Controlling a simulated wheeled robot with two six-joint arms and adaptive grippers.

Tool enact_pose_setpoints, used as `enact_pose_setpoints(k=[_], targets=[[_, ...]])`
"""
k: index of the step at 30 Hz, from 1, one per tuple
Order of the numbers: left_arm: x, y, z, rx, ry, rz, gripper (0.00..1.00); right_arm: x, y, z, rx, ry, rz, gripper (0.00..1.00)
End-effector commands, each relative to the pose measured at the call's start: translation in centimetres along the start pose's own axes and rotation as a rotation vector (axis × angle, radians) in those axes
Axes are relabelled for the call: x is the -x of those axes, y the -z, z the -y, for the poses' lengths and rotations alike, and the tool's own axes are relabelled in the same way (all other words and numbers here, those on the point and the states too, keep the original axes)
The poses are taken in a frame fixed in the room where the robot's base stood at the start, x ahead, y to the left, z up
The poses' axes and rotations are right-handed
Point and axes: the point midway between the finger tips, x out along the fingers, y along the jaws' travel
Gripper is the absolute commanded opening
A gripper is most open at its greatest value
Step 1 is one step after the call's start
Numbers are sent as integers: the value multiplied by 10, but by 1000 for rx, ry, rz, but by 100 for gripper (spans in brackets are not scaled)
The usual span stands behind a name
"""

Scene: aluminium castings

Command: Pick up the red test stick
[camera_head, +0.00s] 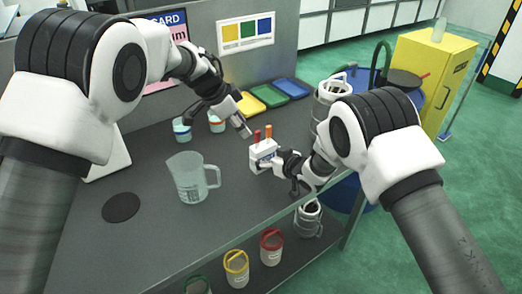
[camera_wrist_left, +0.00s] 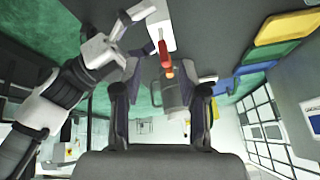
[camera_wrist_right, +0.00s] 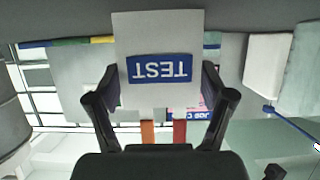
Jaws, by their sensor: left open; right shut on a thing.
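A white test box (camera_head: 263,158) with a blue label stands upright near the bench's right edge. The red test stick (camera_head: 257,135) sticks up from its top, beside an orange stick (camera_head: 268,131). My right gripper (camera_head: 284,164) is shut on the box from the right; the right wrist view shows its TEST label (camera_wrist_right: 158,69) upside down, with the red stick (camera_wrist_right: 179,132) below it. I cannot tell whether the box touches the bench. My left gripper (camera_head: 240,118) is open above and left of the sticks. In the left wrist view, the red stick (camera_wrist_left: 163,49) shows between its fingers.
A clear measuring jug (camera_head: 188,179) stands left of the box. Two small jars (camera_head: 182,130) (camera_head: 217,122) stand behind it. Yellow, green and blue trays (camera_head: 270,97) lie at the back. A black disc (camera_head: 121,207) lies at the front left; the bench there is clear.

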Motion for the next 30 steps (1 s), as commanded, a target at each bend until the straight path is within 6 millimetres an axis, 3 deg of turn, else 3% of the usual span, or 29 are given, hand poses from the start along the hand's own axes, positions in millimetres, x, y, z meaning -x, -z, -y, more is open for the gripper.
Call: enact_pose_setpoints(k=[9, 17, 30], targets=[[-5, 11, -13, -835, -8, -97, 42, 0, -2, 0, 0, 0, 4, 47], [-10, 15, -29, -1476, 69, -223, 42, 0, -2, 0, -1, 0, 4, 47], [-9, 11, -40, -2410, 490, -288, 42, 0, -2, 0, -1, 0, 4, 47]])
